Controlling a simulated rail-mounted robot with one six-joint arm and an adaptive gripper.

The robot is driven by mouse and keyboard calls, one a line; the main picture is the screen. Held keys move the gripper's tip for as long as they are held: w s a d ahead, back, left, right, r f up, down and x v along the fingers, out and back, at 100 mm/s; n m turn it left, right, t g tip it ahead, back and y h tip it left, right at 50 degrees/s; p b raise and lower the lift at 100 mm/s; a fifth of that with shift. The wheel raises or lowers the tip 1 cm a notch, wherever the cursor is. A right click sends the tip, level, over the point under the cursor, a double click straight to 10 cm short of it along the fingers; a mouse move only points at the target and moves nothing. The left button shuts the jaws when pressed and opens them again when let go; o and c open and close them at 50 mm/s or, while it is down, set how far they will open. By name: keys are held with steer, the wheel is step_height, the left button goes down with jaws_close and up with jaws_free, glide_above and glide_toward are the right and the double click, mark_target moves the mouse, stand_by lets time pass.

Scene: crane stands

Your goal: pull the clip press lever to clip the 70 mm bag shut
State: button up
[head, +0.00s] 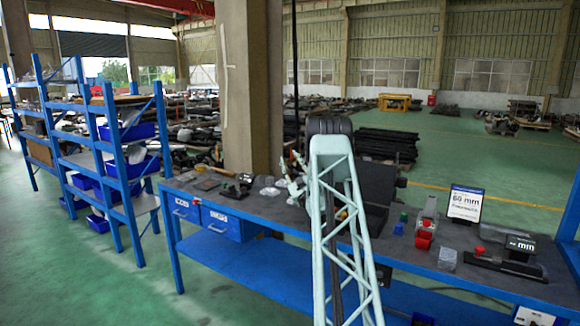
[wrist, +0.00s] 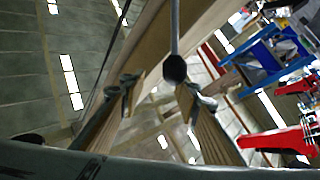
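A low black device with a red knob (head: 480,251) and a dark block marked "mm" (head: 520,244) sits at the right end of the bench; it looks like a press, but its number is too small to read. A grey upright device with a red lower part (head: 424,238) stands left of it. I cannot tell which of them has the clip lever, and I cannot make out a bag. My gripper (wrist: 162,93) shows in the wrist view with its two fingers apart and nothing between them. It is away from the bench items and is not clear in the head view.
A sign reading 60 mm (head: 465,204) stands on the dark bench top (head: 390,249). My lattice arm hides the bench middle. Blue shelving (head: 112,150) and a column (head: 248,90) stand to the left.

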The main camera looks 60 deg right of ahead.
steer(key=shift+r, duration=3.2)
